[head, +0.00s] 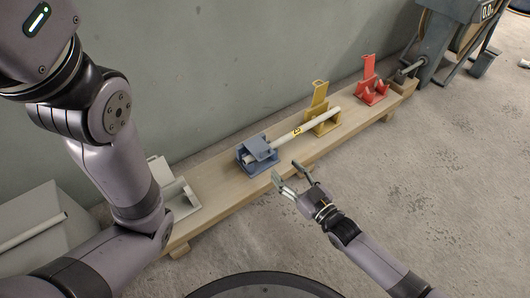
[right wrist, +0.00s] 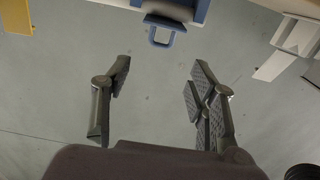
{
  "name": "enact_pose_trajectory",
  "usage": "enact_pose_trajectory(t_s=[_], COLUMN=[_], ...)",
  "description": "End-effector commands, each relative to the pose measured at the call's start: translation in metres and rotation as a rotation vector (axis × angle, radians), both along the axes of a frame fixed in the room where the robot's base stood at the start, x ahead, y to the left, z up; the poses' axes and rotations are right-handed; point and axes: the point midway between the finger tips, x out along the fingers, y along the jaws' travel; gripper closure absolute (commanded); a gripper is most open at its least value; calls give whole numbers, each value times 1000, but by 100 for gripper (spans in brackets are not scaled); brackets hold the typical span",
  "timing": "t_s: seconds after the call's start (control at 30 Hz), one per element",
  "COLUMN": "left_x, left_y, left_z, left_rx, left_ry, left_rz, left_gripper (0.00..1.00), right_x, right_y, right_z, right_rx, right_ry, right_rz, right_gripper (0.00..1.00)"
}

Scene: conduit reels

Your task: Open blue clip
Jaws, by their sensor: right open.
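The blue clip (head: 258,158) sits on the wooden plank, with its lid folded down over the end of a pale conduit (head: 312,124). It also shows at the top edge of the right wrist view (right wrist: 167,22), where a blue loop handle points toward my fingers. My right gripper (head: 288,171) is open and empty, just in front of the blue clip and apart from it.
The conduit runs right to a yellow clip (head: 320,108) with its flap upright. A red clip (head: 370,85), also flap up, stands farther right. A white clip (head: 172,190) is at left, partly behind my left arm. The plank (head: 222,178) runs along a grey wall; floor in front is clear.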

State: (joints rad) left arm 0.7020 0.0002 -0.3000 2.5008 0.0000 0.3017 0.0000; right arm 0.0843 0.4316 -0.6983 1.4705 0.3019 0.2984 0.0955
Motion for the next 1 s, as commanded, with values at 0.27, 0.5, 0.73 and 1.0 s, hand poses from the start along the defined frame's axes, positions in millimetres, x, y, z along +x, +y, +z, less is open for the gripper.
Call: enact_pose_trajectory(t_s=[0.27,0.5,0.73,1.0], left_x=[1,1,1,1], left_y=[0,0,0,0], left_z=[-41,-61,-65,-64], left_rx=[1,1,0,1], left_ry=[3,3,2,2], left_rz=[1,1,0,-1], left_gripper=[0,0,0,0], right_x=[51,79,88,88], right_y=[37,58,64,64], right_z=[-5,-3,-1,0], right_rx=[2,0,-1,-1], right_ry=[-4,-2,-1,-1], right_rz=[1,0,0,0], right_gripper=[47,47,47,49])
